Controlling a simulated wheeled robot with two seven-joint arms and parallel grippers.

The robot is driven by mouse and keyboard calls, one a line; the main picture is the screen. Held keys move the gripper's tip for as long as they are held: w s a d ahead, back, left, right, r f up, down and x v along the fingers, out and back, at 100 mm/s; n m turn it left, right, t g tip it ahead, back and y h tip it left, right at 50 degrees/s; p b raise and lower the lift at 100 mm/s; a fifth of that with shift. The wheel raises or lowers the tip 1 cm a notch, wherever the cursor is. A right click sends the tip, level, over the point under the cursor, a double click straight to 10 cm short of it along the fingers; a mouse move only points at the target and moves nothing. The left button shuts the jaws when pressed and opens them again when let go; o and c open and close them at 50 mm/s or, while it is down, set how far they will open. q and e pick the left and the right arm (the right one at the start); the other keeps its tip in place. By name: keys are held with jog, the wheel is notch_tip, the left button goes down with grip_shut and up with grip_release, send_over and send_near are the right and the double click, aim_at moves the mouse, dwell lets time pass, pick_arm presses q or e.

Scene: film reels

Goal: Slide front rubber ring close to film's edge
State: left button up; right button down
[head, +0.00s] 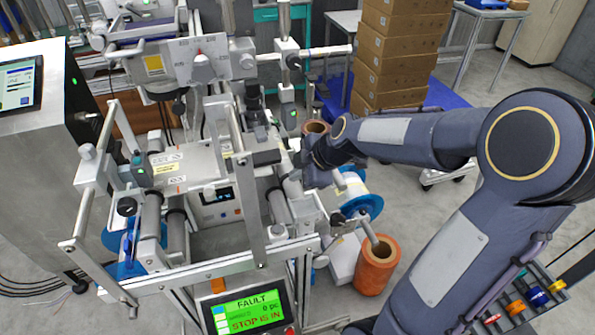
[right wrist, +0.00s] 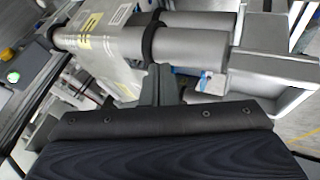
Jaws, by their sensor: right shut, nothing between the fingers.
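In the right wrist view a black rubber ring (right wrist: 151,44) sits around a grey roller (right wrist: 195,48). It is very near the right edge of the translucent film (right wrist: 112,68), which carries yellow and white markings. I cannot tell whether ring and film touch. My right gripper (right wrist: 161,84) is shut and empty. Its fingertips are just below the ring, slightly on its right side; contact is unclear. In the head view my right gripper (head: 296,178) is at the machine's right side, and the ring is hidden or too small to make out. My left gripper is not in view.
A second roller (right wrist: 205,20) runs behind the first. The machine (head: 190,165) has metal posts and bars close around my right gripper. A green screen (head: 248,310) reads FAULT and STOP IS IN. An orange roll (head: 376,272) stands on the floor at right.

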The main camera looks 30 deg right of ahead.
aim_at(286, 170)
jog(key=w+b, duration=0.2)
jog(key=w, duration=0.1)
jog(key=shift+w+d+f, duration=0.15)
jog(key=shift+d+f, duration=0.05)
jog(key=shift+d, duration=0.2)
jog(key=shift+w+r, duration=0.1)
jog(key=shift+w, duration=0.1)
jog(key=shift+s, duration=0.1)
